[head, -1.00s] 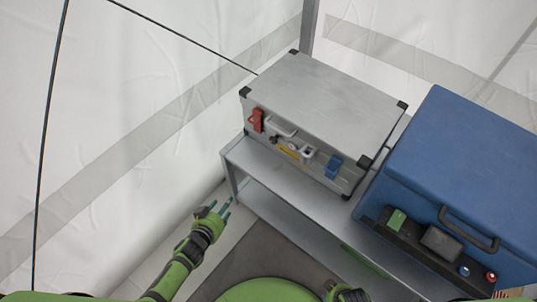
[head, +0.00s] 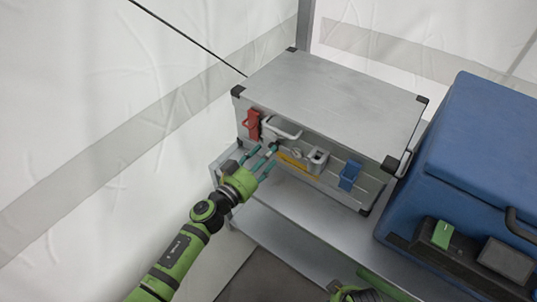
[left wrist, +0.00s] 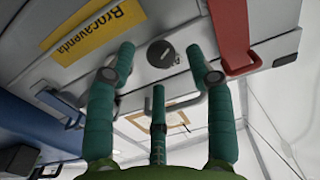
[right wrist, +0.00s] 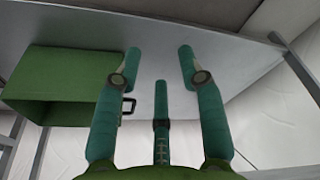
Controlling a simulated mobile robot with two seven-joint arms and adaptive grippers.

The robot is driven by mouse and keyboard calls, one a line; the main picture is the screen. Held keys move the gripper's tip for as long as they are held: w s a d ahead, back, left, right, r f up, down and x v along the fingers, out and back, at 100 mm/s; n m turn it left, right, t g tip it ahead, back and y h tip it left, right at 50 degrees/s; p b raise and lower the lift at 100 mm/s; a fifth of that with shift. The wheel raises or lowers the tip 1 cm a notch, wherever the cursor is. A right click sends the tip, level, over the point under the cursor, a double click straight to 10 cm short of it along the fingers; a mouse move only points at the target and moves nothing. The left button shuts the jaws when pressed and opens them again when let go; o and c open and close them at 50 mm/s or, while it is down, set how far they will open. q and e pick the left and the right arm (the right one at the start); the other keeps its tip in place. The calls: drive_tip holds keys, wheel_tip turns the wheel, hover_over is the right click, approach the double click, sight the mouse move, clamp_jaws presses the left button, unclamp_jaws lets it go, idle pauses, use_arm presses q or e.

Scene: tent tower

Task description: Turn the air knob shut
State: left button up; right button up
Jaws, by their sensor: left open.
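The air knob (left wrist: 160,52) is a small dark round knob with a light slot line, on the front of the grey metal case (head: 330,95). In the left wrist view it shows between my left fingertips, some way beyond them. My left gripper (head: 264,157) is open, with its fingers pointing at the case front near the red latch (head: 252,125). In the head view the fingers partly cover the area around the knob. I see no contact with the knob. My right gripper (right wrist: 158,55) is open and empty below a grey shelf.
A metal handle (head: 284,131), a yellow label (left wrist: 95,30) and a blue latch (head: 350,175) are also on the case front. The case stands on a grey shelf (head: 285,190). A blue box (head: 470,160) stands at right. A green bin (right wrist: 60,85) is under the shelf.

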use_arm(q)
drive_tip(key=shift+x, duration=1)
clamp_jaws()
use_arm(e)
drive_tip(key=shift+w+r, duration=0.25)
drive_tip(key=shift+r, duration=0.45)
